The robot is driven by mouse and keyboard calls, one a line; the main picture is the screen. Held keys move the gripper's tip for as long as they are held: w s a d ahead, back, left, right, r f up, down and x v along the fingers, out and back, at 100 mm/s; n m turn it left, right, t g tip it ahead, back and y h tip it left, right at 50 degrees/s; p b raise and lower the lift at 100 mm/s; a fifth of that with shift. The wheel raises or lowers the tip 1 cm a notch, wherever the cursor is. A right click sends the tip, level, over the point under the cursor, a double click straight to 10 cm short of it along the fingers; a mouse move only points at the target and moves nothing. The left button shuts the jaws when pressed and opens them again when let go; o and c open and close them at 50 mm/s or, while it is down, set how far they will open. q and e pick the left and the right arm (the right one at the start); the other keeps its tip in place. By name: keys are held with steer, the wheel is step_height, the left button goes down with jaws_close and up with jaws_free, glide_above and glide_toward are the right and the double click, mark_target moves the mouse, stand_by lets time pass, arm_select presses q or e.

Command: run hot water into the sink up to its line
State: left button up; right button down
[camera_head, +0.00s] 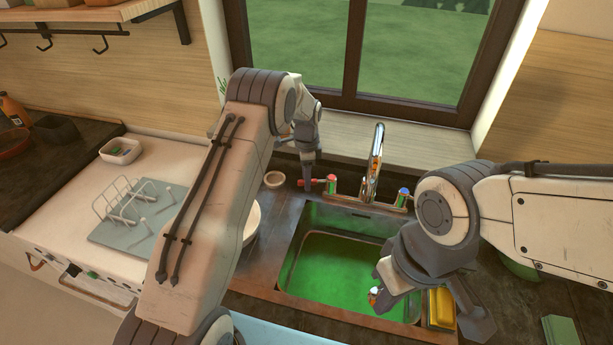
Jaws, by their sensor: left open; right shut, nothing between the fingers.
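The sink (298,262) is set into the dark counter below the window. Its inside looks green; I cannot tell water from reflection, and no fill line can be made out. The chrome tap (374,160) stands behind it, with no stream visible. A red-marked handle (331,184) is on its left and a blue-marked handle (402,196) on its right. My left gripper (309,182) is open and points down beside the red handle's left end; contact cannot be judged. My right gripper (383,298) is shut and empty over the sink's right front part.
A white bowl (252,222), partly behind my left arm, and a small cup (274,179) stand left of the sink. A yellow block (441,307) sits at its right front. A drying rack (125,205) is farther left. The window (400,50) is behind.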

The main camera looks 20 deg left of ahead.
arm_select(q)
jaws_close()
steer(key=shift+r, duration=0.1)
stand_by(1.2)
